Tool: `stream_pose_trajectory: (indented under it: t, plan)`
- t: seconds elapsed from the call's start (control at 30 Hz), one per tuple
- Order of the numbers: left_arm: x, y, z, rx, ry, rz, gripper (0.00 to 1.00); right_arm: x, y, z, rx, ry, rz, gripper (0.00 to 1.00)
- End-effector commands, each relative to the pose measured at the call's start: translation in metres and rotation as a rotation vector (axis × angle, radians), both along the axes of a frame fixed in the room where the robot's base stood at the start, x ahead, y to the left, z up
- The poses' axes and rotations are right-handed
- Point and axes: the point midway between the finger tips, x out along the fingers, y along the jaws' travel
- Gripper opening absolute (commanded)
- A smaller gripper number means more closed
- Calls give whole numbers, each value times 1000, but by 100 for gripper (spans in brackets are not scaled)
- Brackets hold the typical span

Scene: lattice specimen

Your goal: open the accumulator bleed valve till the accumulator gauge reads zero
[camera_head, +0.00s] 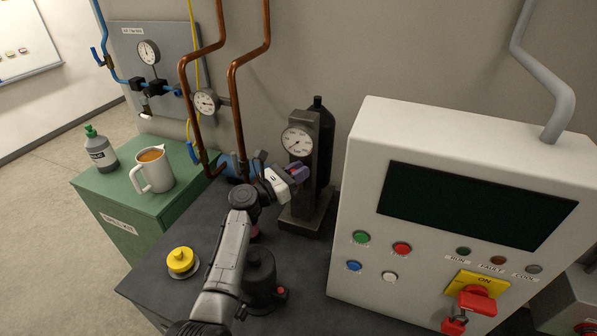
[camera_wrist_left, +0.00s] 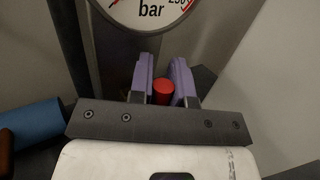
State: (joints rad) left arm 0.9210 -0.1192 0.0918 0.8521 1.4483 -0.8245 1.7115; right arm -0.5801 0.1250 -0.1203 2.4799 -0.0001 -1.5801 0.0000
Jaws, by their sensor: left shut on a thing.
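The accumulator gauge (camera_head: 297,141) is a round white dial on a dark block beside a black bottle, the accumulator (camera_head: 318,130). In the left wrist view only the lower part of the gauge (camera_wrist_left: 152,12) shows, with "bar" and "250"; I cannot make out the reading. Below it, a red knob, the bleed valve (camera_wrist_left: 164,88), sits between the purple fingers of my left gripper (camera_wrist_left: 163,82). The left gripper (camera_head: 299,173) is shut on this knob, which it hides in the head view. My right gripper is out of view.
A white control cabinet (camera_head: 375,190) with buttons and a dark screen stands close on the right. Copper pipes (camera_head: 237,100) run behind my left arm. A jug (camera_head: 152,172) and bottle (camera_head: 101,152) stand on the green cabinet.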

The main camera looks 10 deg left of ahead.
Motion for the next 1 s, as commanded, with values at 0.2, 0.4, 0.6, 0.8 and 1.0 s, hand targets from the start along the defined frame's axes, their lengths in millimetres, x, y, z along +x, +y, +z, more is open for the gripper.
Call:
stream_pose_trajectory:
  t: [0.2,0.4,0.6,0.8,1.0]
  plan:
    - [0,1,-1,-2,2,2,28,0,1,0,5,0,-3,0]
    - [-1,2,-1,-1,1,2,28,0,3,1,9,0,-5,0]
    - [-13,16,-3,-1,1,2,28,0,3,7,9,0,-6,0]
    - [-38,44,-9,1,2,3,28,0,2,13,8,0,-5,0]
    - [-63,72,-16,0,3,4,28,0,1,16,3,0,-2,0]
